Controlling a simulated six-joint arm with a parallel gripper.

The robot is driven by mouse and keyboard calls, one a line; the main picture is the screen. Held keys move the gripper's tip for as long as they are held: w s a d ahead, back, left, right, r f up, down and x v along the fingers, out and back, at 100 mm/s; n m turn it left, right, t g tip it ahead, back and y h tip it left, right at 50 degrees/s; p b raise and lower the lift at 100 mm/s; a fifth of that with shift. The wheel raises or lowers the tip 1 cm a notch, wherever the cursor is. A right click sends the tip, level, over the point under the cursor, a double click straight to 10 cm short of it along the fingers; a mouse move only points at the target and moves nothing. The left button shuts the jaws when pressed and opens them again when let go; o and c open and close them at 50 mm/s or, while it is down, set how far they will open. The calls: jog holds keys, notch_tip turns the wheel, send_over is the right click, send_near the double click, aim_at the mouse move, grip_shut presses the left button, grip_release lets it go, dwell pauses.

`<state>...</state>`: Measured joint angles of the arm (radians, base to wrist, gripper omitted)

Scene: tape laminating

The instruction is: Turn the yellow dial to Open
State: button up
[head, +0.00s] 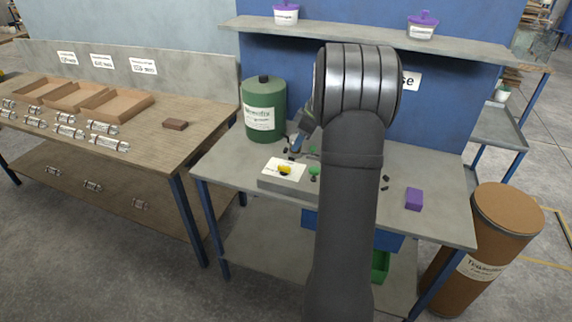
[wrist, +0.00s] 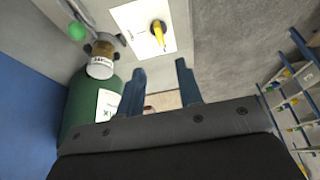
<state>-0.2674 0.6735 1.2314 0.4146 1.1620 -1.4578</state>
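The yellow dial (head: 285,170) sits on a white label plate (head: 272,168) on the raised block of the grey workbench. In the wrist view the yellow dial (wrist: 158,34) shows near the top on the same white plate (wrist: 134,16), its long handle pointing roughly along the picture's vertical. My gripper (wrist: 160,82) is open, with its two blue fingers apart and nothing between them. The fingertips are below the dial in the wrist view, apart from it. In the head view my gripper (head: 297,140) is partly hidden by my arm, behind the dial near the green canister. The label's writing is too small to read.
A green canister (head: 264,112) stands at the back left of the bench, close to my gripper. A purple block (head: 414,199) lies on the right. A wooden table (head: 150,130) stands left and a brown drum (head: 492,225) right.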

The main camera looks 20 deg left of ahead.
aim_at(286, 167)
jog(key=x, duration=1.2)
jog(key=shift+c, duration=0.2)
jog(key=shift+r, duration=0.1)
grip_shut()
